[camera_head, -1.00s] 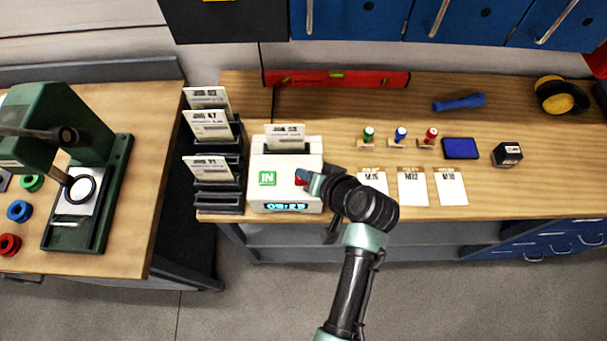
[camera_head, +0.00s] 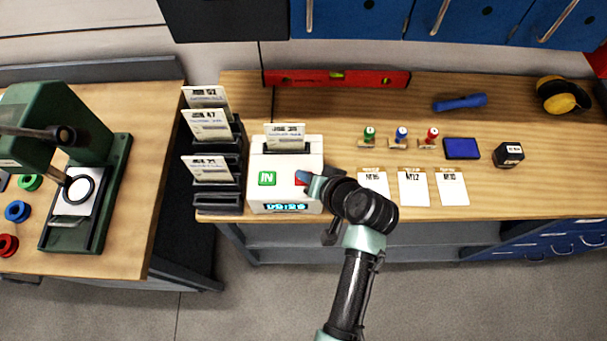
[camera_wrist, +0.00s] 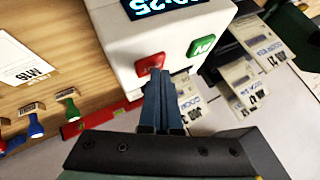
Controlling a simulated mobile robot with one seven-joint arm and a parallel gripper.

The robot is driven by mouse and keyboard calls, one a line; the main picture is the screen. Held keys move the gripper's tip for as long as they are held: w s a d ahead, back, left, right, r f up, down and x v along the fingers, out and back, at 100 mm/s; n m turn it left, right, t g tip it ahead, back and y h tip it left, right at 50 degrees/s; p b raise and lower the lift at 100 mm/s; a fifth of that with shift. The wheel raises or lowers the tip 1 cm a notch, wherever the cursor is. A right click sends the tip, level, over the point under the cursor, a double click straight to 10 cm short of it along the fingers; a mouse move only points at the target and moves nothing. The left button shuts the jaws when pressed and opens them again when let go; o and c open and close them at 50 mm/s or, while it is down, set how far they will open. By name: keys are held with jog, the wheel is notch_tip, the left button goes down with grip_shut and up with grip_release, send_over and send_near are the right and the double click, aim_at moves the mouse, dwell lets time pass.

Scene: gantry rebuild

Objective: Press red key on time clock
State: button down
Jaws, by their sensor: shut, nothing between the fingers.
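The white time clock (camera_head: 283,165) stands on the wooden bench with a card in its top slot. Its front has a green IN key (camera_head: 267,178), a blue-lit display (camera_head: 287,207) and a red key (camera_head: 299,177). In the wrist view the red key (camera_wrist: 150,63) is partly covered by my fingertips, and the green key (camera_wrist: 202,45) is clear beside it. My gripper (camera_wrist: 157,75) is shut and empty, its tips at the red key. They look touching or very close; I cannot tell whether the key is pushed in. My gripper also shows in the head view (camera_head: 308,180).
A dark card rack (camera_head: 218,200) with several cards stands close left of the clock. A red level (camera_head: 337,79) lies behind.

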jog(key=shift+f, duration=0.2)
dwell(0.4)
jog(key=shift+r+p, duration=0.75)
jog(key=shift+r, duration=0.1)
notch_tip(320, 180, up, 5)
jog(key=p, duration=0.4)
jog(key=shift+r+p, duration=0.1)
jog(key=shift+p, duration=0.25)
